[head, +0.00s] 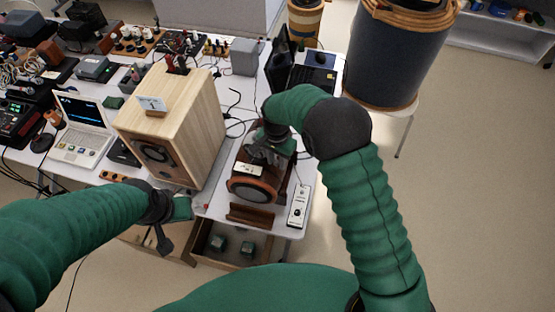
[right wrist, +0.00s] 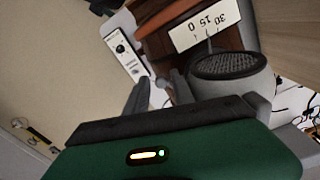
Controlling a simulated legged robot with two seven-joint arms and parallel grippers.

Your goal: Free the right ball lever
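My right gripper (head: 267,150) is over the brown wooden device (head: 253,188) with a round front, near the table's front edge. In the right wrist view its two dark grey fingers (right wrist: 158,92) stand apart, pointing at the device's reddish-brown wood (right wrist: 165,18). A small pale rounded part shows between the fingers; I cannot tell whether it is the ball lever or whether a finger touches it. A white scale plate (right wrist: 198,27) reading 30 15 0 is on the device. My left gripper (head: 165,232) hangs at the table's front edge; its opening is unclear.
A large wooden speaker box (head: 178,125) stands left of the device. A white control box (head: 299,206) with a dark knob lies to its right. A laptop (head: 84,130) and several instruments fill the left. Below is an open drawer (head: 230,262). A big dark drum (head: 400,60) stands behind right.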

